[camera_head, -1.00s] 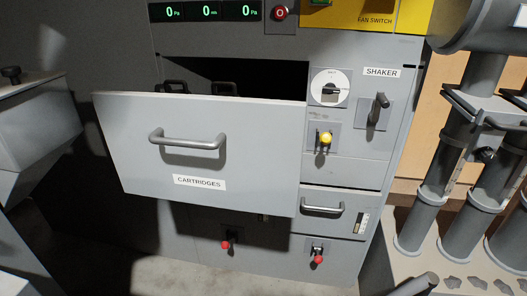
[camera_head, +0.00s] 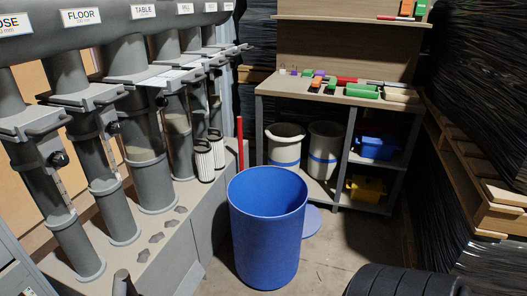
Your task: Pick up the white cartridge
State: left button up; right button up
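Two white ribbed cylinders that look like filter cartridges stand upright side by side at the far end of a grey ledge in the head view. The nearer white cartridge (camera_head: 203,161) is beside the last grey pipes, and the farther white cartridge (camera_head: 216,149) is just behind it to the right. Both have dark ends. I cannot tell which one the task means. Neither of my grippers is in view.
A blue barrel (camera_head: 267,230) stands on the floor right of the ledge (camera_head: 168,250). Grey pipes (camera_head: 150,160) rise along the ledge. A workbench (camera_head: 340,95) with coloured items is behind. Black tyre-like rings (camera_head: 400,281) lie front right; some floor between is clear.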

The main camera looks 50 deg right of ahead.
aim_at(203, 152)
jog(key=z, duration=1.2)
jog(key=i+j+u, duration=0.3)
jog(key=i, duration=0.15)
jog(key=l, duration=0.1)
